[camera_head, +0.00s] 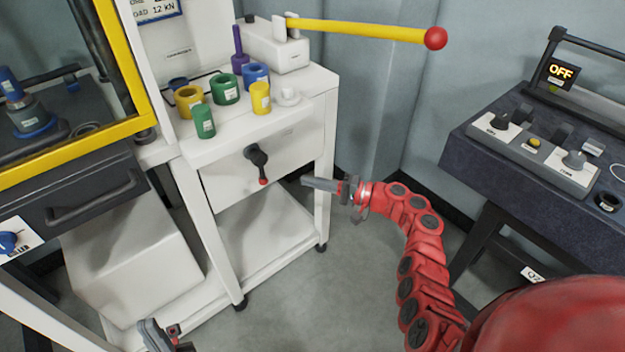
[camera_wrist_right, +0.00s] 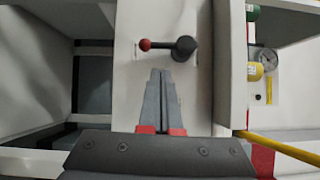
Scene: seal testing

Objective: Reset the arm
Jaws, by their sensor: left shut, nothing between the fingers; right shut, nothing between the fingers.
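My right gripper (camera_head: 322,185) is at the end of the red arm, in front of the white cart and to the right of its drawer front. It also shows in the right wrist view (camera_wrist_right: 162,75), with its fingers together and nothing between them. Just beyond the fingertips in that view is the black lever with a red knob (camera_wrist_right: 165,46). The same lever (camera_head: 259,165) hangs down on the cart's front in the head view, apart from the gripper. My left gripper (camera_head: 155,335) is at the bottom edge of the head view, partly cut off, shut and empty.
The white cart (camera_head: 318,82) carries green, yellow, blue and purple parts on top. A yellow bar with a red ball (camera_head: 435,38) sticks out above it. A dark bench (camera_head: 462,150) with a control box and an "OFF" display stands at right. A yellow-framed machine (camera_head: 75,160) is at left.

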